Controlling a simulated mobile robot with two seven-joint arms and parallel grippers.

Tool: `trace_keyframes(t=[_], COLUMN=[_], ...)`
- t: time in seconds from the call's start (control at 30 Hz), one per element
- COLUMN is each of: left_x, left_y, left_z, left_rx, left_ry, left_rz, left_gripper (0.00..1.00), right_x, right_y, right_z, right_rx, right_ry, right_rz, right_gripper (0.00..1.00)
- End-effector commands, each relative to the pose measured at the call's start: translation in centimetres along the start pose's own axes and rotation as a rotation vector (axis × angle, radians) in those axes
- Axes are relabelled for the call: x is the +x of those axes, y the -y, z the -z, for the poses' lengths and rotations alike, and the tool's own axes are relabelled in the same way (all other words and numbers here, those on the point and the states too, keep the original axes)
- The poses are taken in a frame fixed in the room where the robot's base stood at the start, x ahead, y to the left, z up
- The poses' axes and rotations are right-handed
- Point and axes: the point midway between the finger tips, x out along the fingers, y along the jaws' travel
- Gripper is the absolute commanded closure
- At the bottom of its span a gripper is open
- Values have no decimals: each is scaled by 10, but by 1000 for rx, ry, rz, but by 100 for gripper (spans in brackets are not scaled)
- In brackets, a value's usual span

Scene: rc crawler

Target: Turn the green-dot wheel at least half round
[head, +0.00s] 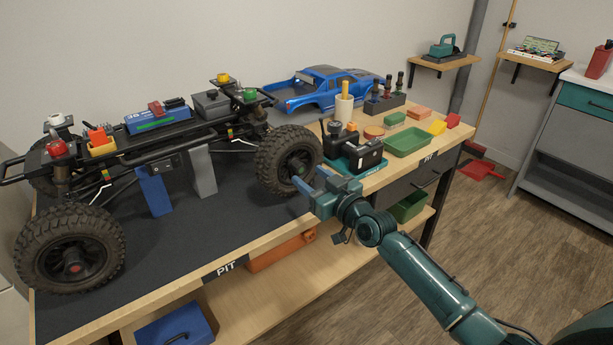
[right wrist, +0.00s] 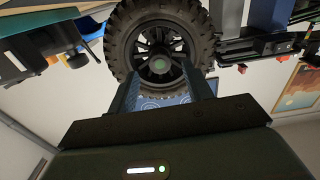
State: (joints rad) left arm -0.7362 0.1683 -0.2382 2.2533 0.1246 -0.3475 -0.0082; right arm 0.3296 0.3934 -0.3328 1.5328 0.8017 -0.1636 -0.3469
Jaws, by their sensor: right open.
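The RC crawler chassis (head: 150,145) stands raised on a blue block and a grey block on the bench. Its green-dot wheel (head: 277,158) is the black knobby one at the right end. The wheel (right wrist: 118,22) fills the top middle of the right wrist view, with the green dot on its hub. My right gripper (head: 306,183) is open in front of this wheel. In the right wrist view its two fingers (right wrist: 160,78) lie either side of the lower wheel and hub, with nothing held between them. I cannot tell whether they touch it. My left gripper is not in view.
A red-dot wheel (head: 70,250) is at the near left. Right of the green-dot wheel stand a black and teal device (head: 352,155) and a green tray (head: 408,142). A blue truck body (head: 325,88) lies behind. The dark mat (head: 190,235) is bare in front.

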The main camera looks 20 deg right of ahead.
Motion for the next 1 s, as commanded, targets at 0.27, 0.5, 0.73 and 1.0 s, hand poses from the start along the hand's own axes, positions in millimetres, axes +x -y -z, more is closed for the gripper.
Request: trace_keyframes(t=[0.27,0.5,0.73,1.0], left_x=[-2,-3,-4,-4], left_y=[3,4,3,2], left_z=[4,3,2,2], left_rx=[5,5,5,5], left_ry=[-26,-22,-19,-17], left_rz=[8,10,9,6], left_gripper=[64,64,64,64], right_x=[24,25,24,24], right_y=[0,0,0,0], right_z=[0,0,0,0], right_rx=[0,0,0,0], right_ry=[0,0,0,0], right_rz=[0,0,0,0], right_gripper=[50,50,66,88])
